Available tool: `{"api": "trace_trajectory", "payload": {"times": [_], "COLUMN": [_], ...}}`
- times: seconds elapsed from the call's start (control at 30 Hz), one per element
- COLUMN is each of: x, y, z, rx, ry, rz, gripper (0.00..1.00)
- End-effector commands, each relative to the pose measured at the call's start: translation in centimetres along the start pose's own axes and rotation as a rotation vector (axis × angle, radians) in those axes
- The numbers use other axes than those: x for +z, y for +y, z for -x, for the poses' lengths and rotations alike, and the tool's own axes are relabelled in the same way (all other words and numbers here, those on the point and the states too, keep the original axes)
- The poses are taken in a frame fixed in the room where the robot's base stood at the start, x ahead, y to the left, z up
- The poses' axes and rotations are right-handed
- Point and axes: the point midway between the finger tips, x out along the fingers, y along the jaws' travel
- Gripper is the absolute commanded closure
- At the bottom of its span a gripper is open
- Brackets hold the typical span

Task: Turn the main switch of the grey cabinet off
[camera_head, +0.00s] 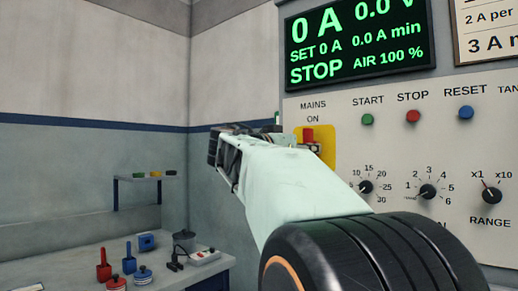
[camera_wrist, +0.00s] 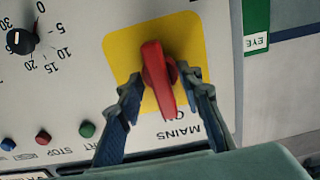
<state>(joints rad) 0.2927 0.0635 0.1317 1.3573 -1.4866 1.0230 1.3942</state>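The main switch is a red handle (camera_wrist: 158,78) on a yellow plate (camera_wrist: 195,38) of the grey cabinet. In the wrist view, which is upside down, the handle points toward the MAINS ON label. In the head view the red handle (camera_head: 308,134) shows just below ON, and my arm covers the lower part of the plate (camera_head: 327,146). My gripper (camera_wrist: 163,82) has one finger on each side of the handle. The fingers are apart, with a gap at the left finger; the right finger is close to the handle, and contact there cannot be told.
The cabinet panel (camera_head: 400,150) carries start, stop and reset buttons and several black knobs right of the switch. The display (camera_head: 358,42) reads 0 A and STOP. A bench (camera_head: 170,275) with red and blue tools stands at the lower left, below a small shelf (camera_head: 147,178).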

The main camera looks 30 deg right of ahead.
Motion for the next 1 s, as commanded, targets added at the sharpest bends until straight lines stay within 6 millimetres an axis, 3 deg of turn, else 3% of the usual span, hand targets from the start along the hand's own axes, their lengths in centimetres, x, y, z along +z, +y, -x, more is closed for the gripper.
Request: {"api": "trace_trajectory", "payload": {"times": [0.03, 0.3, 0.67, 1.0], "x": [0.00, -0.02, -0.01, 0.03], "y": [0.00, 0.00, -0.02, -0.06], "z": [0.02, 0.04, 0.06, 0.09], "rx": [0.000, 0.000, -0.001, -0.002], "ry": [0.000, 0.000, 0.000, 0.001], "rz": [0.000, 0.000, 0.032, 0.243], "gripper": [0.70, 1.00, 1.00, 1.00]}}
